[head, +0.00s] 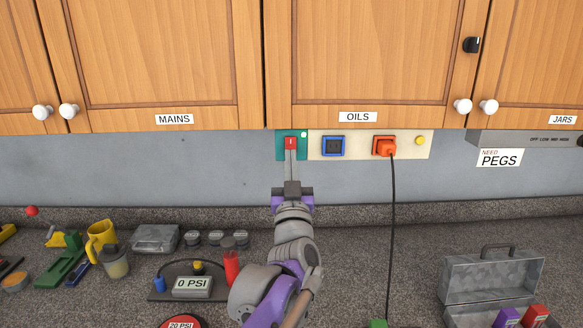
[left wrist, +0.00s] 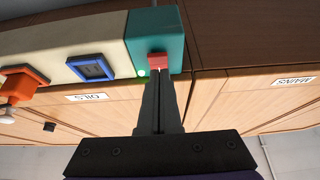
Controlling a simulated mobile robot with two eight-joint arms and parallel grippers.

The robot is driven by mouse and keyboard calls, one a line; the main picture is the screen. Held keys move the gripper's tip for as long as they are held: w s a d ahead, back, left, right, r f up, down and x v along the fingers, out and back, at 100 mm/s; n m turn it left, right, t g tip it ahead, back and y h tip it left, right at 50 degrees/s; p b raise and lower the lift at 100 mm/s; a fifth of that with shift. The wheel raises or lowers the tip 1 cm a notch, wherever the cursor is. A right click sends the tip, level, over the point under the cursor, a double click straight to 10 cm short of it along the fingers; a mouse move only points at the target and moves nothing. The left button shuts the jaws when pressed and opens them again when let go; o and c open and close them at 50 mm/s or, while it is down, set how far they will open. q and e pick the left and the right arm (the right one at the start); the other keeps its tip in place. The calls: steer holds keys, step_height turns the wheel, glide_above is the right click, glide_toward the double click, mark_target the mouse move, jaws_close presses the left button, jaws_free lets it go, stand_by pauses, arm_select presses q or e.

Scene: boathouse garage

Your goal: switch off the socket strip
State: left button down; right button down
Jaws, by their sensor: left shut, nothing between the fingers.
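The socket strip (head: 369,145) is a cream panel on the wall under the cabinet labelled OILS. Its left end is a teal block (head: 282,152) with a red rocker switch (head: 291,142) and a small pale light (head: 304,134). A blue-framed socket (head: 333,146) is empty, and an orange plug (head: 385,147) with a black cord sits in the other socket. My left gripper (head: 291,153) is shut and empty, its fingertips at the red switch. In the left wrist view, the fingertips (left wrist: 159,72) overlap the switch's edge (left wrist: 158,60), and a green light (left wrist: 142,73) glows beside it. My right gripper is not in view.
Wooden cabinets (head: 363,50) hang just above the strip. The cord (head: 392,240) hangs right of my arm.

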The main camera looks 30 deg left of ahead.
arm_select(q)
steer(key=shift+w+a+f, duration=0.15)
steer(key=shift+w+a, duration=0.05)
steer(key=shift+w, duration=0.1)
steer(key=shift+w+a+f+t+y, duration=0.2)
steer(key=shift+w+a+t+y, duration=0.1)
steer(key=shift+y, duration=0.2)
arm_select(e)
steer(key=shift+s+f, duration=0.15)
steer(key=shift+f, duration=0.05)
arm_select(q)
steer(key=shift+s, duration=0.1)
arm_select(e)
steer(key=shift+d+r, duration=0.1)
